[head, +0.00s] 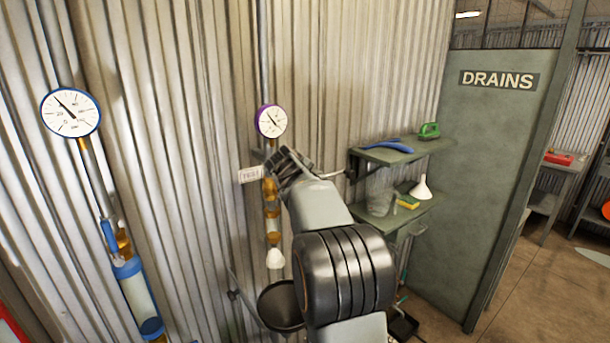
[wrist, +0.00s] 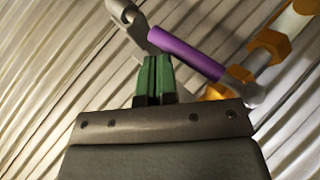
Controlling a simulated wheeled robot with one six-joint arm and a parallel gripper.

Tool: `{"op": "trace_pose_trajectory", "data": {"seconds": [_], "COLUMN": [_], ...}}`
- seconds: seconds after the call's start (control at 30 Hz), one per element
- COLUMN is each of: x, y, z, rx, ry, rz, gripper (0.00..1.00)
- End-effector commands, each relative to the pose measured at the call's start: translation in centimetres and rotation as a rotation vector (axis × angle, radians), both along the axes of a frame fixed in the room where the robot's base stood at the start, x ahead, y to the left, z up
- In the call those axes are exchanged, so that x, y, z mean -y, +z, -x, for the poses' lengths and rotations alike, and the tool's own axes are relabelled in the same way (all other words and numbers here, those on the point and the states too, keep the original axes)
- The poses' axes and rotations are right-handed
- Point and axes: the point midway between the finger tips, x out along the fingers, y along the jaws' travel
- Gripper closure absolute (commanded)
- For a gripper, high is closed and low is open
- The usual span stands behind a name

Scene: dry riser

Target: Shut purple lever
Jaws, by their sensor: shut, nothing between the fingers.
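The purple lever (wrist: 186,54) shows in the wrist view as a purple sleeve with grey ends. It slants down to the right, and its lower end lies beside a brass fitting (wrist: 268,48) on a pipe. My gripper (wrist: 156,64) has its green fingers together, with nothing between them. The fingertips are just left of and below the purple sleeve; I cannot tell whether they touch it. In the head view my gripper (head: 284,163) is in front of the wall pipe below the purple-rimmed gauge (head: 271,121), and the lever is hidden there.
A "TEST" label (head: 250,174) is left of my gripper. A dark round basin (head: 281,306) is below. Wall shelves (head: 400,154) hold a blue handle (head: 387,146) and a white funnel (head: 421,188). A blue-rimmed gauge (head: 70,112) and blue lever (head: 109,236) are far left.

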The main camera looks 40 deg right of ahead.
Motion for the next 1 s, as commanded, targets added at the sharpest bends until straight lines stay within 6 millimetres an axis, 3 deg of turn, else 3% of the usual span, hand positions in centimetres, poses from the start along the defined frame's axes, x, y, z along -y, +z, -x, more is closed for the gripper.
{"op": "trace_pose_trajectory", "data": {"seconds": [0.33, 1.0], "x": [-0.27, -0.27], "y": [-1.11, -1.25], "z": [-0.40, -0.46], "rx": [0.000, 0.000], "ry": [0.015, 0.017], "rz": [0.002, 0.002], "gripper": [1.00, 1.00]}}
